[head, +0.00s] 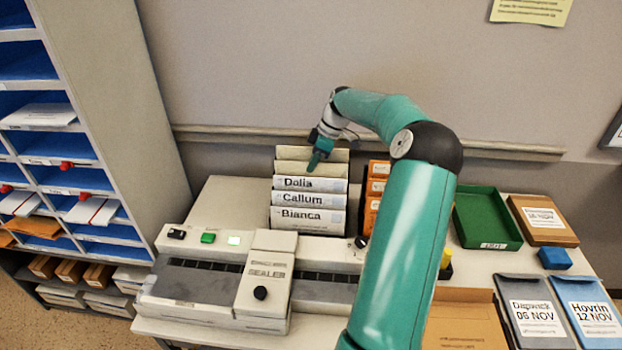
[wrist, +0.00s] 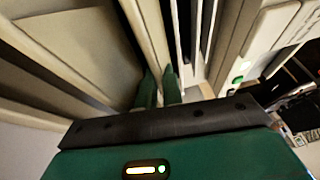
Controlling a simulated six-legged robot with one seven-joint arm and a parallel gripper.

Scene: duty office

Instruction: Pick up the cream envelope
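An upright file rack holds white cards labelled Dalia (head: 309,184), Callum and Bianca, with cream panels (head: 322,154) standing behind them. I cannot tell for sure which of these cream panels is the envelope. My gripper (head: 318,155) is pointed down at the top of these panels, behind the Dalia card. In the wrist view its two green fingers (wrist: 160,88) stand close together, with a thin cream edge (wrist: 148,30) running down between them. I cannot tell whether the fingers press on that edge. Their lower part is hidden by the gripper body.
A grey sealer machine (head: 200,283) stands in front of the rack. Orange boxes (head: 377,180) stand close to its right. A green tray (head: 487,220) lies farther right. Blue pigeonholes (head: 75,179) rise at the left, and the wall is behind.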

